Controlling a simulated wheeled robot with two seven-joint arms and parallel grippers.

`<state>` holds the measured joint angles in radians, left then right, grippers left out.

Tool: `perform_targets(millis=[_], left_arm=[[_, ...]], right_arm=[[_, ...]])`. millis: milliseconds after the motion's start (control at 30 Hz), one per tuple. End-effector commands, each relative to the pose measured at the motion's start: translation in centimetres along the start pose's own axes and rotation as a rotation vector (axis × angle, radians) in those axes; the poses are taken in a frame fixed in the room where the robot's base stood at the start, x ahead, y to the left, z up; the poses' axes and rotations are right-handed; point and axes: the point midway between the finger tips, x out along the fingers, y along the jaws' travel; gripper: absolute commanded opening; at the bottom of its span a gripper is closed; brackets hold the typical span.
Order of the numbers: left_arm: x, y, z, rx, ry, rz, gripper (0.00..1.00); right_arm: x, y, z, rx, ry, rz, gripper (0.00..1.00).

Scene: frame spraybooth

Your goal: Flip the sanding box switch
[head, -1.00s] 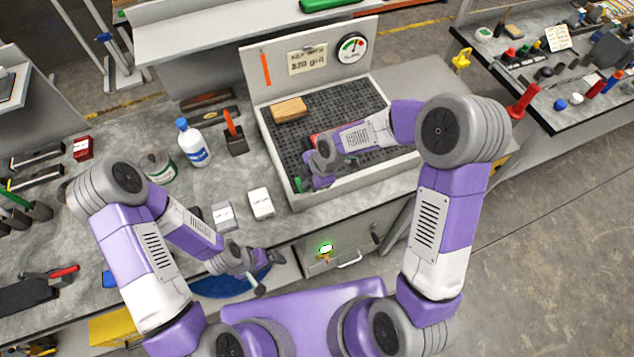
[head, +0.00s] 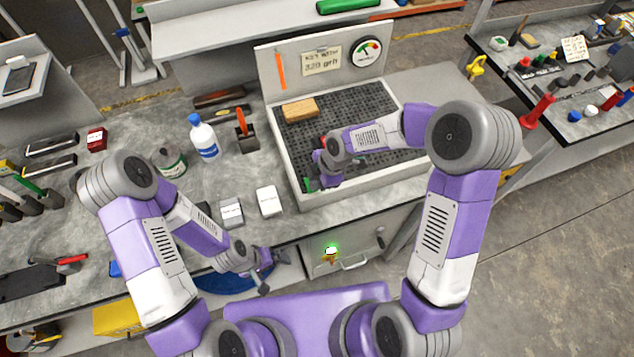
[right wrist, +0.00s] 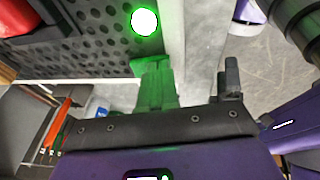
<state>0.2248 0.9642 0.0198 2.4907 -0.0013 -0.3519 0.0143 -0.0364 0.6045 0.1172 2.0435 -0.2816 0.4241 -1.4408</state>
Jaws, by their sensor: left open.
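The sanding box (head: 293,192) is a pale tray with a black perforated bed and an upright back panel. On the cabinet front below it, a small green-lit fitting with a yellowish piece (head: 331,253) shows; I cannot tell whether it is the switch. My right gripper (head: 312,184) hangs over the tray's front left corner. In the right wrist view its green-lit fingers (right wrist: 156,82) appear together, with nothing visible between them. A bright round spot with a green rim (right wrist: 144,21) shows beyond them. My left gripper (head: 264,272) is open and empty, low before the bench.
A wooden block (head: 300,111) lies on the tray bed. White bottle (head: 204,138), green can (head: 170,161) and two small boxes (head: 231,212) (head: 268,201) stand left of the tray. A drawer handle (head: 355,266) and a dark lever (head: 380,237) are on the cabinet front.

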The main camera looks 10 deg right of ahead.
Motion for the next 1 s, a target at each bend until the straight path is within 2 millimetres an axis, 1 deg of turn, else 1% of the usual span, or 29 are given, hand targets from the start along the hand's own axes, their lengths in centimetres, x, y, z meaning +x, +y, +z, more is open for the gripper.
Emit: perform_targets(millis=[67,167,333,400,600,700,800,1000], left_arm=[[-0.3,0.1,0.0,0.000,0.000,0.000,0.96],[-1.2,0.4,0.1,0.000,0.000,0.000,0.96],[-3.2,1.2,0.1,0.000,0.000,0.000,0.96],[-2.7,1.0,0.1,0.001,0.000,0.000,0.96],[-2.8,1.0,0.1,0.000,0.000,0.000,0.96],[-2.8,1.1,0.1,0.000,0.000,0.000,0.96],[-2.9,1.1,0.1,0.000,0.000,0.000,0.96],[-2.9,1.1,0.1,0.000,0.000,0.000,0.96]], right_arm=[[-0.2,0.3,0.2,0.003,-0.002,0.010,0.00],[-1.6,0.3,-0.3,0.000,-0.002,0.012,0.00],[-5.0,0.0,-1.6,-0.008,-0.001,0.010,0.00],[-6.4,-0.1,-1.3,-0.007,-0.002,0.014,0.00],[-10.7,-0.6,-1.3,-0.008,-0.002,0.012,0.00],[-12.3,-0.8,-1.4,-0.007,-0.001,0.010,0.00],[-13.3,-1.0,-1.4,-0.010,-0.001,0.009,0.00],[-14.1,-1.1,-1.5,-0.010,0.001,0.007,0.00]])
